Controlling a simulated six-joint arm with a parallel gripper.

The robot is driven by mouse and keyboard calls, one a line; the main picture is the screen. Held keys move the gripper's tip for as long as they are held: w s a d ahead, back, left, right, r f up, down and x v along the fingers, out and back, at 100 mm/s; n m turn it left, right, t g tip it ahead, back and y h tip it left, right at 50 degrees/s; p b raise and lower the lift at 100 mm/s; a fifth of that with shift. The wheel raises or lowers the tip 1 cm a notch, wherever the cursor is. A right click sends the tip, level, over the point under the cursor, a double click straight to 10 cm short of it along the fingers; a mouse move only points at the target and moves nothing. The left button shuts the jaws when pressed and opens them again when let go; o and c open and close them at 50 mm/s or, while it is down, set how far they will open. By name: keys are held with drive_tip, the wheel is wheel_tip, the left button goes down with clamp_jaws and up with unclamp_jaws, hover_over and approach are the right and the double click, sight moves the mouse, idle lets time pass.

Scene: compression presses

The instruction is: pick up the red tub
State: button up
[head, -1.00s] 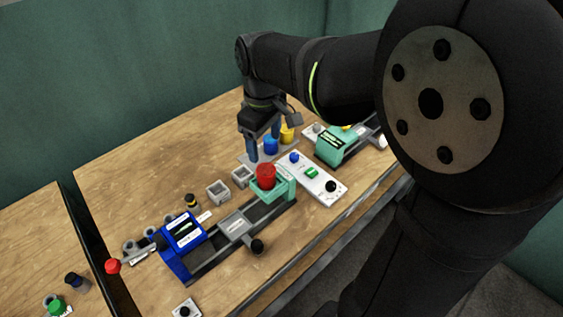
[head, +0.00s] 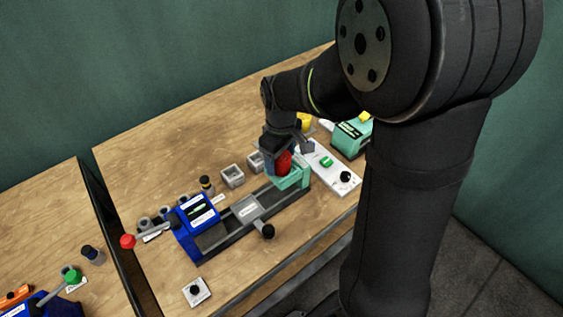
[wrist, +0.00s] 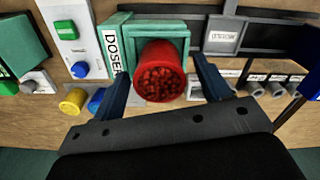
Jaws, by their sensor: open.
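The red tub (wrist: 160,72) sits in the green holder (wrist: 180,33) at the end of the press rail, its open top showing small red pieces inside. In the head view the red tub (head: 284,161) is partly hidden by my gripper. My gripper (wrist: 160,75) is open, with one blue finger on each side of the tub in the wrist view; I cannot tell whether either finger touches it. In the head view my gripper (head: 277,160) is low at the holder (head: 293,178).
The blue press (head: 196,215) with a red-knobbed lever stands left along the rail. Grey square cups (head: 232,176) stand behind the rail. A white control panel (head: 328,165) and another green unit (head: 352,135) lie to the right. Bare wood is free at the back left.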

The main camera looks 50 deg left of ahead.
drive_tip(key=c, duration=1.1)
drive_tip(key=shift+r, duration=0.15)
